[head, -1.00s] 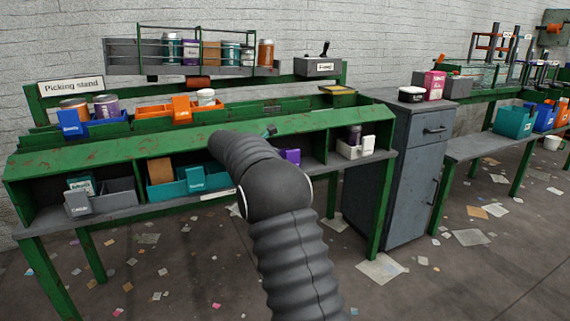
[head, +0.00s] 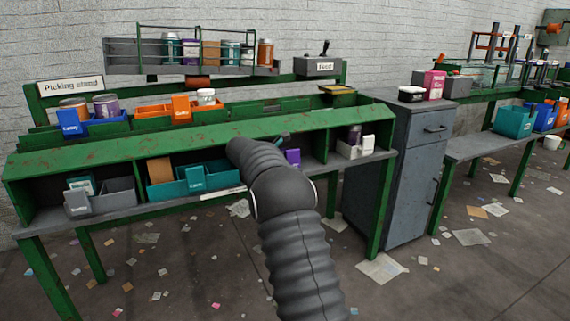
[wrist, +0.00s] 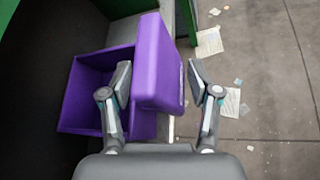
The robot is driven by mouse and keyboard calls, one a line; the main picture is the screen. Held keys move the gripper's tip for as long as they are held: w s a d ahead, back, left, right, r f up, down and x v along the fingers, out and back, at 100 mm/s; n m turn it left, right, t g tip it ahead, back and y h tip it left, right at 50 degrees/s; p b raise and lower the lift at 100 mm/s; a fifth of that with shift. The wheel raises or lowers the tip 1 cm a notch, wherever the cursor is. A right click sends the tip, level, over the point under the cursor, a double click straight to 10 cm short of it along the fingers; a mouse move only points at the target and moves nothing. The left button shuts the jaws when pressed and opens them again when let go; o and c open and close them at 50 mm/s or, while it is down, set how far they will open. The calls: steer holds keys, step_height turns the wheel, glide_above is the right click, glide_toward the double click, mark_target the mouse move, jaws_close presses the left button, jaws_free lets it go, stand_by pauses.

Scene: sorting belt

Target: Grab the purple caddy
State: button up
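The purple caddy (wrist: 92,88) is an open box with a tall upright front panel. In the wrist view it sits in a dark shelf bay, the panel rising toward the camera. My gripper (wrist: 158,80) is open, with one finger on each side of the panel; small gaps show, and I cannot tell whether either finger touches it. In the head view only a bit of the purple caddy (head: 292,157) shows in the lower shelf, right of my arm, which hides the rest. A small part of my gripper (head: 283,137) shows past the wrist.
The green stand (head: 120,146) has a sloped top edge above the bays. A teal caddy (head: 168,190) and a grey caddy (head: 118,193) stand left of my arm, a white caddy (head: 348,150) right. Paper scraps litter the floor (head: 470,280).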

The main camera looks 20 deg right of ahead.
steer(key=c, duration=0.7)
steer(key=shift+o, duration=0.2)
steer(key=shift+r, duration=0.15)
